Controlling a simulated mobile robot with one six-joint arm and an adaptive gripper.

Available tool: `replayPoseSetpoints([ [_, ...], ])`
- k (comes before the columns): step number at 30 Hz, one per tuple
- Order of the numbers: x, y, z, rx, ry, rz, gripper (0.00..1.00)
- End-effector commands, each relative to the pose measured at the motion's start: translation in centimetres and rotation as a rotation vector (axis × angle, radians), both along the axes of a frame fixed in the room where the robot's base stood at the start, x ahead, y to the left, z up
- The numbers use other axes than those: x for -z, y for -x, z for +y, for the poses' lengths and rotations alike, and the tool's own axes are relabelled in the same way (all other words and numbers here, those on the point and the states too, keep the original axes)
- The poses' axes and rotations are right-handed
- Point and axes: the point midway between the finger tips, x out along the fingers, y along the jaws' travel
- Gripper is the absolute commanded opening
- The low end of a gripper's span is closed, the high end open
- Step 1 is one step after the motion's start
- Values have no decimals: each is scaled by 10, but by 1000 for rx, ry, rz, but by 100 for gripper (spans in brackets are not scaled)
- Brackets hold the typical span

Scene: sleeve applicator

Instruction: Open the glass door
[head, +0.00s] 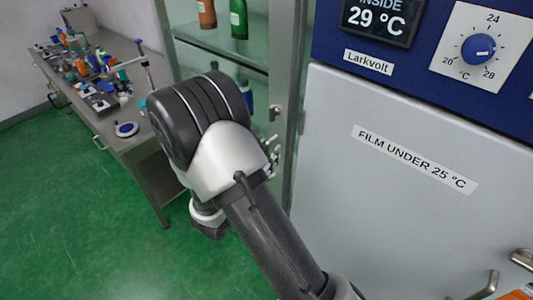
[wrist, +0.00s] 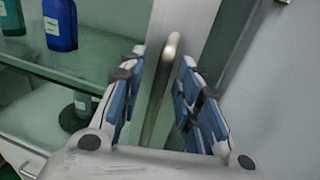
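The glass door (head: 262,88) fronts a cabinet with glass shelves, left of the white cabinet; whether it is fully closed I cannot tell. Its metal frame (wrist: 187,28) and upright bar handle (wrist: 160,88) show in the wrist view. In the head view, a small part of the handle (head: 274,112) shows on the frame. My gripper (wrist: 164,62) is open, its blue-padded fingers on either side of the handle, with a gap visible on both sides. In the head view, my arm hides most of the gripper; only some finger parts (head: 272,155) show by the frame.
Bottles, among them a green one (head: 238,18) and a blue one (wrist: 60,25), stand on the shelves. The white cabinet (head: 350,200) with a blue panel (head: 440,70) is close on the right. A cluttered bench (head: 140,135) stands left; the green floor (head: 70,220) before it is clear.

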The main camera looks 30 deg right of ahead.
Motion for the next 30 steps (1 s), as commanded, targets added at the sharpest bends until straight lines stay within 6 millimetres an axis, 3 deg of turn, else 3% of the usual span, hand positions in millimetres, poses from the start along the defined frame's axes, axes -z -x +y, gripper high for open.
replayPoseSetpoints([
  [15,0,0,0,1,0,0,0],
  [30,0,1,0,2,0,0,0],
])
